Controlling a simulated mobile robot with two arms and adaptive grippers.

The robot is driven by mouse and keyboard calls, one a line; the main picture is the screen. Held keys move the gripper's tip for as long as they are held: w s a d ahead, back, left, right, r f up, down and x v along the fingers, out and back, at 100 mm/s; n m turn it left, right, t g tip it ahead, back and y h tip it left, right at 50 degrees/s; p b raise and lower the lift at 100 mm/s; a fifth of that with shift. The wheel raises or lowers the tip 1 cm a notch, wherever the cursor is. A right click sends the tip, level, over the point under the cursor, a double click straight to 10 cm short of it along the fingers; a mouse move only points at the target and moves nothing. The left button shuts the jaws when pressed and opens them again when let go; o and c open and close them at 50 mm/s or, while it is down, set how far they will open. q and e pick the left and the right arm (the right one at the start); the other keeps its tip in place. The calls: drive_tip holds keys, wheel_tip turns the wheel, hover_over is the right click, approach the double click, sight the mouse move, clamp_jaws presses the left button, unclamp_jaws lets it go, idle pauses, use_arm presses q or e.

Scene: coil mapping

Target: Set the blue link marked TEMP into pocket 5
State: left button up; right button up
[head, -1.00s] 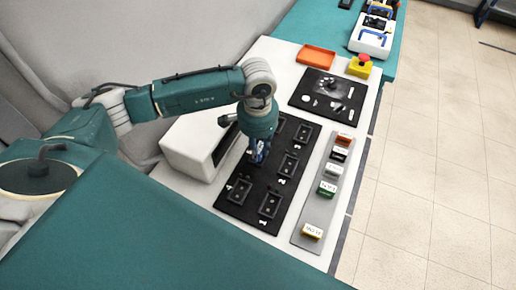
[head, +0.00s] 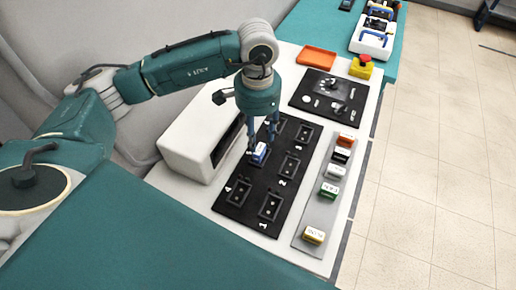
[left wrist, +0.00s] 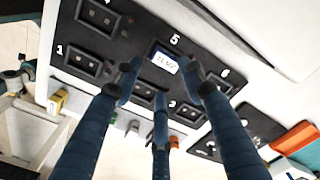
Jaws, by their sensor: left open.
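The blue link marked TEMP (head: 259,153) sits at pocket 5 on the black board (head: 236,206). In the left wrist view the link (left wrist: 164,60) lies beside the printed 5, label facing up; whether it is fully seated I cannot tell. My left gripper (head: 262,140) is just above it. In the left wrist view its fingers (left wrist: 160,74) are spread around the link, apart from it. My right gripper is not in view.
A grey strip (head: 312,225) beside the board holds several coloured links. The other visible pockets look empty. A white box (head: 190,145) stands left of the board. An orange tray (head: 317,57) and a red-and-yellow emergency button (head: 361,66) are farther back.

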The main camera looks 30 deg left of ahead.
use_arm(q)
wheel_tip(320, 180, up, 5)
drive_tip(key=shift+b, duration=0.5)
drive_tip(key=shift+r, duration=0.1)
